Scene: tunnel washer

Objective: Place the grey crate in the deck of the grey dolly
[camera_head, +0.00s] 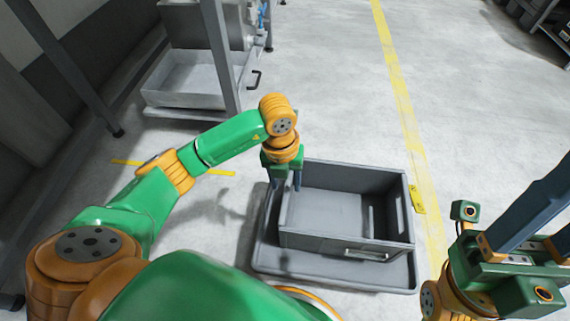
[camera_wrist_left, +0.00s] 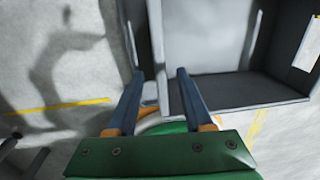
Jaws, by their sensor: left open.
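The grey crate (camera_head: 345,246) is an open box over the deck of the grey dolly (camera_head: 330,271), which shows as a low rimmed tray on the floor. Bare deck shows on the crate's left and near sides. I cannot tell whether the crate's base lies flat on it. My left gripper (camera_head: 284,186) points down at the crate's left wall. In the left wrist view its fingers (camera_wrist_left: 157,76) are open, with the crate's wall top (camera_wrist_left: 157,45) between them and a gap on each side. My right gripper (camera_head: 545,222) is at the right edge, clear of the crate, its fingertips cut off.
A metal machine with a tray (camera_head: 185,80) and a grey post (camera_head: 220,60) stands at the back left. A yellow floor line (camera_head: 395,80) runs along the right of the dolly. The floor beyond the crate is clear.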

